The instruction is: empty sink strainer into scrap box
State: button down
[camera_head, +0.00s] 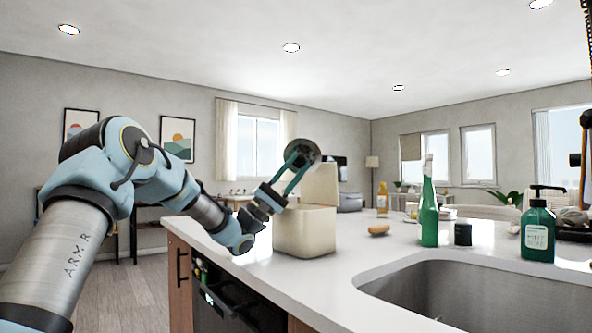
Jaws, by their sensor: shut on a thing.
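My gripper (297,172) is shut on the sink strainer (303,151), a dark round disc with a metallic rim. It holds the strainer tilted on edge, in the air above the scrap box. The scrap box (304,232) is a cream bin on the island counter, left of the sink, with its lid (322,185) raised at the back. The strainer and fingers overlap the box's upper left in the picture. I cannot see inside the box, nor tell whether the strainer holds scraps. The steel sink (480,295) is at the lower right.
A green spray bottle (429,215), a small dark jar (463,234) and a green pump bottle (538,231) stand behind the sink. A tan oblong item (378,230) lies right of the box. The white counter (345,285) is clear between box and sink.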

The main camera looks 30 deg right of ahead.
jog(key=shift+f, duration=0.1)
jog(key=shift+r+p, duration=0.35)
jog(key=shift+p, duration=0.4)
jog(key=shift+f, duration=0.6)
jog(key=shift+r+b, duration=0.1)
jog(key=shift+b, duration=0.3)
